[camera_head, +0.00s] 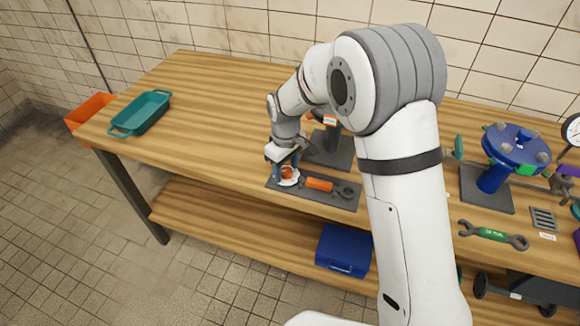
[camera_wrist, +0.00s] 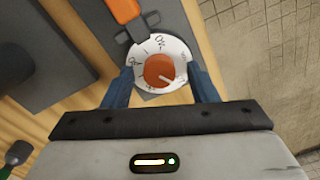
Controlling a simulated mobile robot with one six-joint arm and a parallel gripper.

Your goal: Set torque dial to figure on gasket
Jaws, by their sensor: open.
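The torque dial is a round orange knob (camera_head: 287,172) inside a white ring with dark markings, on a dark grey plate (camera_head: 341,195). In the wrist view the knob (camera_wrist: 158,70) has a pale pointer line aimed to the lower right. The ring's figures (camera_wrist: 160,43) are too small and tilted to read surely. My gripper (camera_head: 285,165) is over the dial. In the wrist view its blue fingers (camera_wrist: 160,80) stand open on either side of the knob, with visible gaps to it. I cannot make out a gasket with a figure for certain.
An orange-handled tool (camera_head: 320,184) lies beside the dial on the plate. A blue flanged valve (camera_head: 516,145) and a green-marked wrench (camera_head: 493,234) are at the right. A teal tray (camera_head: 141,113) is at the left. A blue case (camera_head: 343,250) sits on the lower shelf. The bench's left half is mostly clear.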

